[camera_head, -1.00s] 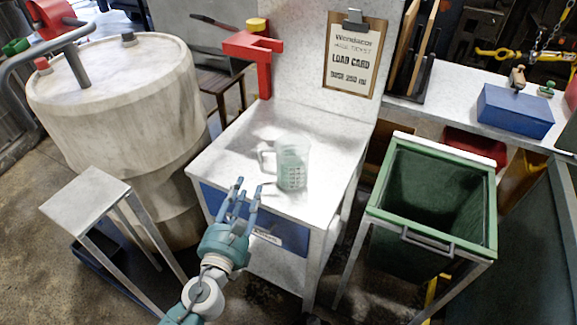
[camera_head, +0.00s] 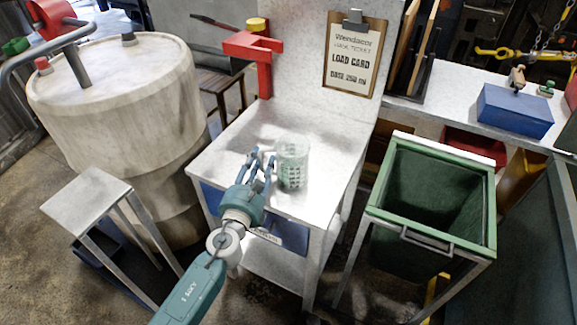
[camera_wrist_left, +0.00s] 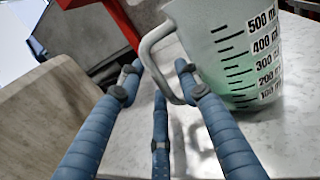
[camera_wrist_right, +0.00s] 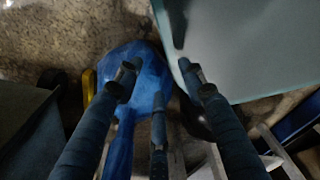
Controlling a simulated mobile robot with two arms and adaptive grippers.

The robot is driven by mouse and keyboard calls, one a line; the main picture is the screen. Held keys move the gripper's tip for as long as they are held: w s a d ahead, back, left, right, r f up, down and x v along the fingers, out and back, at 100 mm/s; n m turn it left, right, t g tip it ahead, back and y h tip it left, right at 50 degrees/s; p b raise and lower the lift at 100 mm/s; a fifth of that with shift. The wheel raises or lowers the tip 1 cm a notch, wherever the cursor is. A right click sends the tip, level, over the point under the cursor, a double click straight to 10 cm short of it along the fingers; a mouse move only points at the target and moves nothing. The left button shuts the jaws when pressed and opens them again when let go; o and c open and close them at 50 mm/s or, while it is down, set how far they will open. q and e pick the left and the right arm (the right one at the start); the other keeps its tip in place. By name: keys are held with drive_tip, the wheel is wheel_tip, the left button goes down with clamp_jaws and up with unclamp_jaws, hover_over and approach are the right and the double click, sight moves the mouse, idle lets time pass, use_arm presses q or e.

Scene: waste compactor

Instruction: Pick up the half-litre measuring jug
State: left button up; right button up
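The half-litre measuring jug (camera_head: 294,167) stands upright on the white worktop (camera_head: 325,150). It is clear and greenish, with black marks up to 500 ml. My left gripper (camera_head: 262,156) is at the jug's left side, low over the worktop. In the left wrist view the jug (camera_wrist_left: 235,55) is at the upper right, and its handle (camera_wrist_left: 150,60) hangs between the spread fingers of my left gripper (camera_wrist_left: 158,72). The fingers are open; I cannot tell whether any touches the handle. My right gripper (camera_wrist_right: 162,78) shows only in its wrist view, open and empty, away from the jug.
A red bracket (camera_head: 262,65) stands behind the jug on the worktop. A clipboard load card (camera_head: 352,60) is on the back panel. A green bin (camera_head: 430,245) stands to the right, a small stool (camera_head: 88,197) and large drum (camera_head: 115,90) to the left.

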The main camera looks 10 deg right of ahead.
use_arm(q)
clamp_jaws()
drive_tip(key=shift+r, duration=0.15)
